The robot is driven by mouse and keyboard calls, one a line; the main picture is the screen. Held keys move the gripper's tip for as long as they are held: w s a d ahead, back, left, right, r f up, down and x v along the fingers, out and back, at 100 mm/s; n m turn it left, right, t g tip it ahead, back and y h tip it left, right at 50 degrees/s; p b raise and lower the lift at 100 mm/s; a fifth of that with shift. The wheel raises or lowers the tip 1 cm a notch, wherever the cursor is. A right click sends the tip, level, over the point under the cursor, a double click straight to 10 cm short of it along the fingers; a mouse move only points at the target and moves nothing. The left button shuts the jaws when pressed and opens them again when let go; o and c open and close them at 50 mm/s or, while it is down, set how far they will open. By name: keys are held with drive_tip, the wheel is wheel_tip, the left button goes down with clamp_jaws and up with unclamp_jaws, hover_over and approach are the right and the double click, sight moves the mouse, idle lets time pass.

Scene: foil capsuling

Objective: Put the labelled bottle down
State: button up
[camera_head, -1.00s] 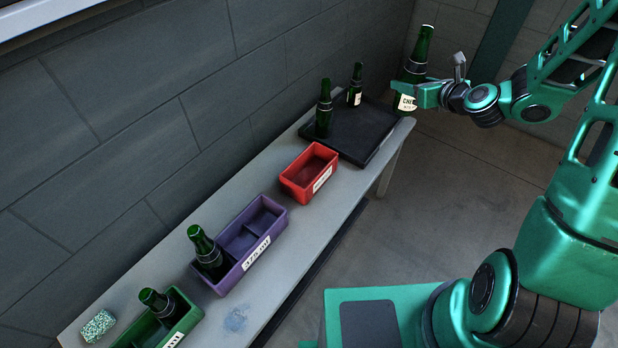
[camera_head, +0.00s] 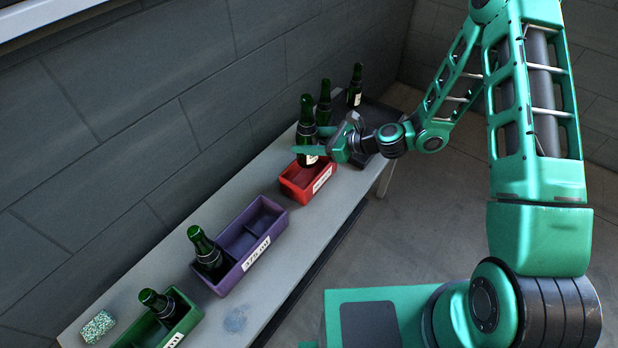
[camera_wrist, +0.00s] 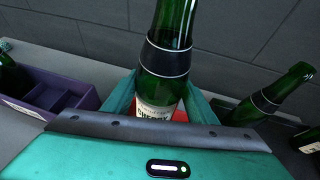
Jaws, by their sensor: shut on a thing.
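My gripper (camera_head: 322,153) is shut on a labelled green bottle (camera_head: 306,118) and holds it upright over or in the red box (camera_head: 308,189). In the wrist view the same bottle (camera_wrist: 168,60) stands between my fingers, its white label partly hidden below. I cannot tell whether its base touches the box floor.
Two other bottles stand on the black tray at the far end, one nearer (camera_head: 323,103) and one farther (camera_head: 355,86). The purple box (camera_head: 252,243) and the green box (camera_head: 186,325) each hold a bottle. A speckled sponge (camera_head: 97,326) lies at the near end.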

drive_tip(key=f, duration=1)
drive_tip(key=shift+a, duration=0.2)
drive_tip(key=o, duration=1.4)
drive_tip(key=shift+f, duration=0.1)
drive_tip(key=shift+o, duration=0.2)
drive_tip(key=v, duration=1.2)
drive_tip(key=shift+s+d, duration=0.1)
